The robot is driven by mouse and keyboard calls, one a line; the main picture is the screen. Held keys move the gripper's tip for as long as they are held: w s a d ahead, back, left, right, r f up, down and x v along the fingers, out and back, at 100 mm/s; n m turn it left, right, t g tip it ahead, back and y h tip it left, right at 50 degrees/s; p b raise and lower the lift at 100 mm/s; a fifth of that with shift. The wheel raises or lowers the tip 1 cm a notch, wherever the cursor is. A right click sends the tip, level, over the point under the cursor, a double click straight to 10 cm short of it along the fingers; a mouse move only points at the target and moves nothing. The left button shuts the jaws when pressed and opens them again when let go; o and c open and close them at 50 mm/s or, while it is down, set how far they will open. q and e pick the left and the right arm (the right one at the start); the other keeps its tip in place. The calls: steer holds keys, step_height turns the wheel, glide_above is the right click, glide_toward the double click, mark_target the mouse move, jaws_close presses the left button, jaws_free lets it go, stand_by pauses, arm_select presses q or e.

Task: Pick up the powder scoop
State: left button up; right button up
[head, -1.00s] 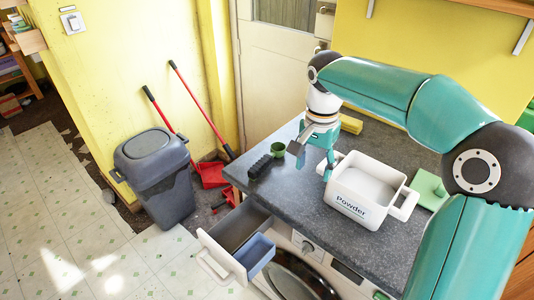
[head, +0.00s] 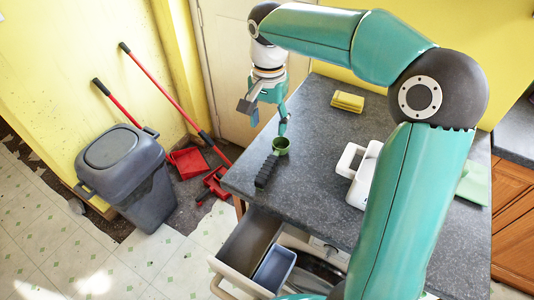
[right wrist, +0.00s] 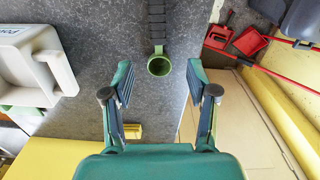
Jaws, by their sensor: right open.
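The powder scoop lies on the dark grey counter, with a green cup (head: 281,145) and a black ribbed handle (head: 267,171) pointing toward the counter's front edge. In the right wrist view, its green cup (right wrist: 159,62) shows ahead of and between the fingers, with the handle (right wrist: 157,22) running away to the top edge. My right gripper (head: 268,118) is open and empty, near the cup end of the scoop. Its two fingers also show apart in the right wrist view (right wrist: 159,88). The scoop is not between the pads. My left gripper is not in view.
The white powder box (head: 359,185) stands right of the scoop, partly hidden by my right arm. A yellow sponge-like block (head: 347,102) lies at the back. An open drawer (head: 248,240) juts out below the counter front. A grey bin (head: 125,170) stands on the floor at left.

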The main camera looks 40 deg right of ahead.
glide_toward(270, 161)
steer(key=f, duration=0.5)
steer(key=shift+s+a+f, duration=0.1)
steer(key=shift+s+a, duration=0.05)
steer(key=shift+a, duration=0.15)
steer(key=f+p, duration=0.1)
steer(key=f, duration=0.1)
steer(key=f+p, duration=0.1)
steer(key=f, duration=0.1)
steer(key=shift+d+f, duration=0.1)
steer(key=shift+d, duration=0.3)
steer(key=shift+f, duration=0.6)
jaws_close()
